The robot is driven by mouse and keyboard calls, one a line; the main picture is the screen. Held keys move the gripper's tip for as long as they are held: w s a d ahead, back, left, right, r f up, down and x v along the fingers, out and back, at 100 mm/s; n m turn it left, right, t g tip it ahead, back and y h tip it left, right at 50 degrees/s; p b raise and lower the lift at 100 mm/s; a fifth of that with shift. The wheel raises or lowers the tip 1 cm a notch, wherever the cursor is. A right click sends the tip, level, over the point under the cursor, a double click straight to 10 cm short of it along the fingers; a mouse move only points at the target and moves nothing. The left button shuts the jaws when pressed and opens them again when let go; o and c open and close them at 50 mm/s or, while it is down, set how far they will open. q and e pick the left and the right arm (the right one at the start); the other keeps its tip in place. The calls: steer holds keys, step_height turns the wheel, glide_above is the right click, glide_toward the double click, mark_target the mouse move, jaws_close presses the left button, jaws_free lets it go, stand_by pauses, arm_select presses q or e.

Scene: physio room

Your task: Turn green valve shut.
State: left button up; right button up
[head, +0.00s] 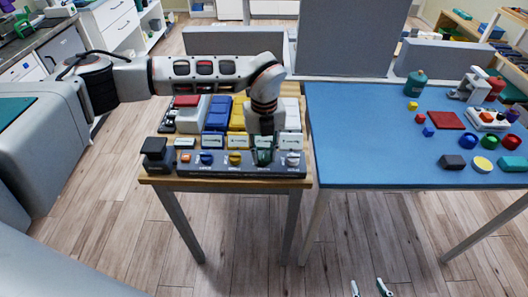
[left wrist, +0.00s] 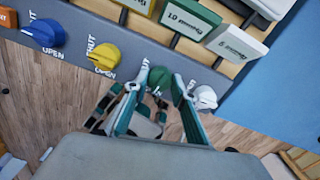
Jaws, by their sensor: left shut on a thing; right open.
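The green valve (head: 263,157) sits on a dark grey panel (head: 222,171) along the front of the wooden table. In the left wrist view the green valve (left wrist: 158,77) shows between the fingers of my left gripper (left wrist: 156,88). My left gripper (head: 264,142) reaches down from above and is shut on the green valve. The fingers hide part of the valve and its lettering, so I cannot tell how far it is turned. My right gripper (head: 370,289) is open and empty, low at the bottom edge of the head view.
Blue (left wrist: 45,32), yellow (left wrist: 97,54) and white (left wrist: 204,97) valves flank the green one closely. Labelled blocks (head: 237,141) and coloured bins (head: 216,113) stand behind. A blue table (head: 360,140) with several small objects adjoins on the right. The floor in front is clear.

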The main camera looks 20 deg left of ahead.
mark_target(264, 155)
arm_select(q)
steer(key=m+p, duration=0.1)
steer(key=m, duration=0.2)
steer(key=shift+m, duration=0.3)
steer(key=m, duration=0.4)
steer(key=shift+m+p, duration=0.3)
steer(key=m, duration=0.4)
steer(key=shift+p, duration=0.3)
steer(key=shift+m, duration=1.7)
steer(key=o, duration=1.1)
step_height(264, 155, up, 12)
steer(key=shift+r, duration=0.1)
